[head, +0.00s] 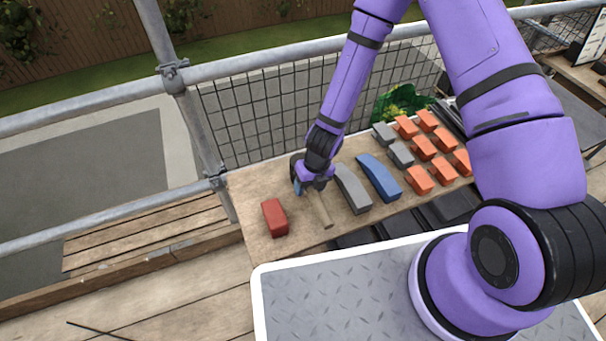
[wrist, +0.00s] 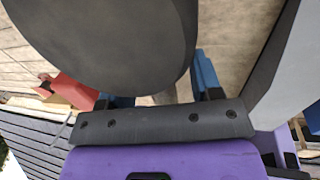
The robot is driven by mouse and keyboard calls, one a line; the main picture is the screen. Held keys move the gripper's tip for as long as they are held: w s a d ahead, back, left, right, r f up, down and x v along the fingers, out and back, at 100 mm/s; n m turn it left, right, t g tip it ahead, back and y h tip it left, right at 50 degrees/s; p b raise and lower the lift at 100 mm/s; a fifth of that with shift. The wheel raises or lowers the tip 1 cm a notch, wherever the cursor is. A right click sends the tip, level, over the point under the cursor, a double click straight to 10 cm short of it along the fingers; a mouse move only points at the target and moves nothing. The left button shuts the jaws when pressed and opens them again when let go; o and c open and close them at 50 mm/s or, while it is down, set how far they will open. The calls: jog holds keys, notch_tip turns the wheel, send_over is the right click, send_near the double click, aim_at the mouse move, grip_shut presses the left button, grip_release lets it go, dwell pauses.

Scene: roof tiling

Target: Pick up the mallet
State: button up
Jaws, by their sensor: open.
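The mallet's pale wooden handle (head: 322,210) lies on the wooden board, pointing toward the front. Its head is hidden or unclear under my gripper in the head view. My gripper (head: 310,186) is low over the handle's far end, jaws open. In the wrist view, its blue fingers (wrist: 163,90) stand apart, with a small piece of the handle (wrist: 164,97) between them. A large dark rounded shape (wrist: 110,40) fills the upper left there and covers much of the left finger; I cannot tell if it is the mallet's head. No contact can be made out.
A red block (head: 274,217) lies left of the handle. A grey block (head: 352,189) and a blue one (head: 379,178) lie close on its right. Several orange blocks (head: 422,148) stand farther right. A scaffold rail with mesh (head: 265,115) runs behind the board.

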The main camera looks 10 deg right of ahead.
jog(key=shift+a+f, duration=0.1)
jog(key=shift+f, duration=0.2)
grip_shut()
jog(key=shift+r, duration=5.05)
